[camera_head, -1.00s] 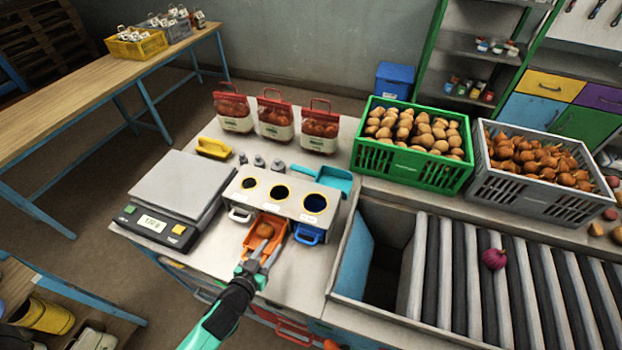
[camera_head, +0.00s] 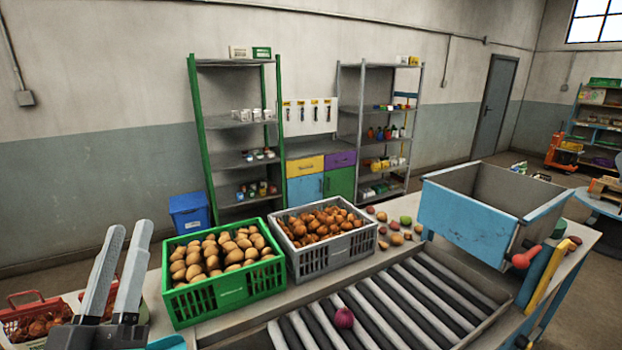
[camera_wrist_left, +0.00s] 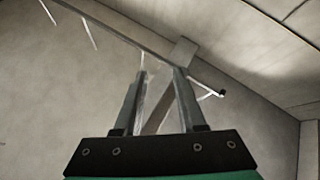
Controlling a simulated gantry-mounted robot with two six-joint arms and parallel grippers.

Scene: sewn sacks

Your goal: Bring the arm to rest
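My left gripper (camera_head: 127,230) stands raised at the lower left of the head view, its two grey fingers pointing up. It is open, with a clear gap and nothing between the fingers. The left wrist view also shows this gripper (camera_wrist_left: 160,72) empty, its fingers against the bare wall and ceiling. My right gripper is in neither view.
A green crate of potatoes (camera_head: 165,268) and a grey crate of onions (camera_head: 372,243) stand on the bench. A roller conveyor (camera_head: 400,306) carries one purple onion (camera_head: 344,317). A blue-sided hopper (camera_head: 466,222) stands at right.

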